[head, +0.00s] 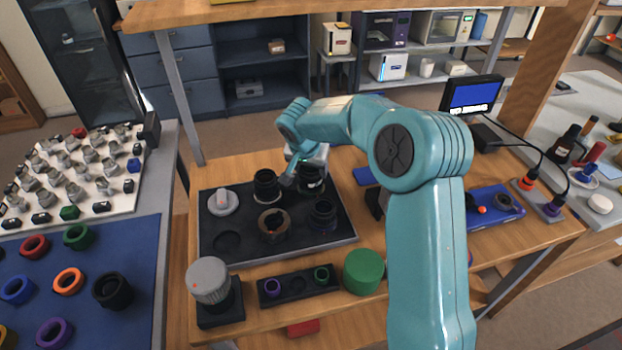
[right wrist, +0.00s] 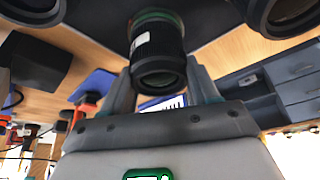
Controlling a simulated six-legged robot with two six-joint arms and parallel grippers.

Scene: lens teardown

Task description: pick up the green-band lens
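The green-band lens (right wrist: 158,50) is a black barrel with a green ring near its far end and a small white label. It shows at the top middle of the right wrist view, between the two fingers of my right gripper (right wrist: 160,85). I cannot tell whether the fingers touch it. In the head view my right gripper (head: 299,170) is low over the back right of the dark lens tray (head: 215,260), at a black lens (head: 312,184) that it partly covers. My left gripper is not in view.
Other black lenses (head: 265,186) (head: 322,213) and a brownish ring-shaped one (head: 273,226) stand close by in the tray. A grey round part (head: 222,202) sits at its left. In front are a small ring holder (head: 298,299), a green cylinder (head: 363,271) and a grey knob (head: 209,281).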

